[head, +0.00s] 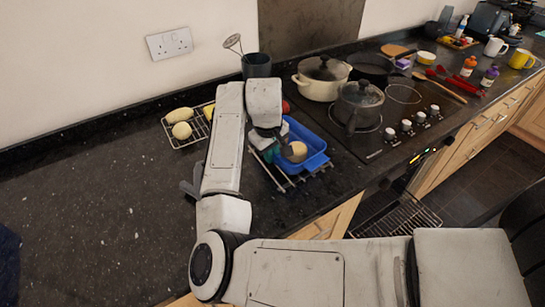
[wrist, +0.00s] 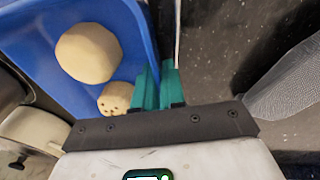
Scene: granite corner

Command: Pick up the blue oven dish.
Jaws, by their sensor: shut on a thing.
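The blue oven dish (head: 315,162) is at or just above a wire rack on the worktop, left of the hob; I cannot tell whether it touches the rack. A pale round item (head: 297,151) lies in it. In the wrist view the dish (wrist: 42,50) fills the upper left, holding a large pale round item (wrist: 88,52) and a smaller one with dark holes (wrist: 112,99). My gripper, with teal fingers (wrist: 158,84), is shut on the dish's side wall. In the head view my gripper (head: 270,152) is at the dish's left side, partly hidden by my arm.
A wire rack (head: 283,181) shows under the dish. Another rack with pale loaves (head: 181,129) is behind my arm to the left. A dark pan (head: 358,104) and a cream pot (head: 320,82) stand on the hob at the right.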

